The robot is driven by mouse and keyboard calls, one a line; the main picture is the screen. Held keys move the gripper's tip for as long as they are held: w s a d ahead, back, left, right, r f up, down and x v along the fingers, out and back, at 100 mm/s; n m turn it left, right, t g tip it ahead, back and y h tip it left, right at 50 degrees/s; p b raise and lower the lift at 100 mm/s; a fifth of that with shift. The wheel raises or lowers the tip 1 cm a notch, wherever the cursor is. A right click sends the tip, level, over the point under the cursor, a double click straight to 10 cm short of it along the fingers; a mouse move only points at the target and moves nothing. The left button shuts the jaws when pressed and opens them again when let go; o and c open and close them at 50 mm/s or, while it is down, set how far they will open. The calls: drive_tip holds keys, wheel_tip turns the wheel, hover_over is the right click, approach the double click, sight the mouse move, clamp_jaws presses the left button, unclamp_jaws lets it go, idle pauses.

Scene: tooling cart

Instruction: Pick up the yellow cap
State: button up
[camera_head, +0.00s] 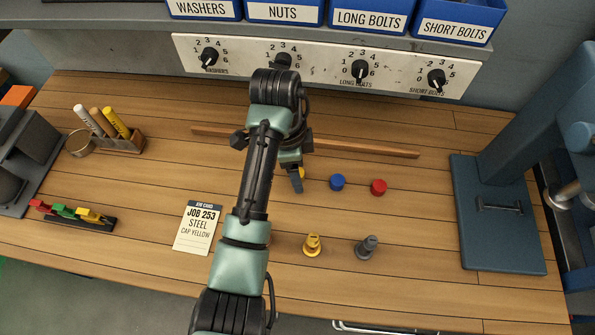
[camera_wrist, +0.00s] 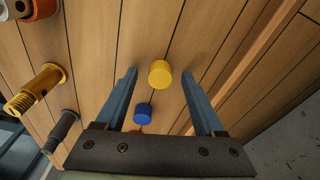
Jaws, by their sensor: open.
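The yellow cap (camera_wrist: 160,74) stands on the wooden bench. The blue cap also shows in the wrist view (camera_wrist: 143,112).
A brass-yellow bolt (camera_head: 312,246) and a grey bolt (camera_head: 367,247) stand nearer the front. A wooden strip (camera_head: 375,148) runs behind the caps. A job card (camera_head: 198,228) reads steel, cap yellow. A blue-grey stand (camera_head: 500,230) is at right.

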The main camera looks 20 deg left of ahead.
clamp_jaws()
drive_tip(key=shift+r, duration=0.15)
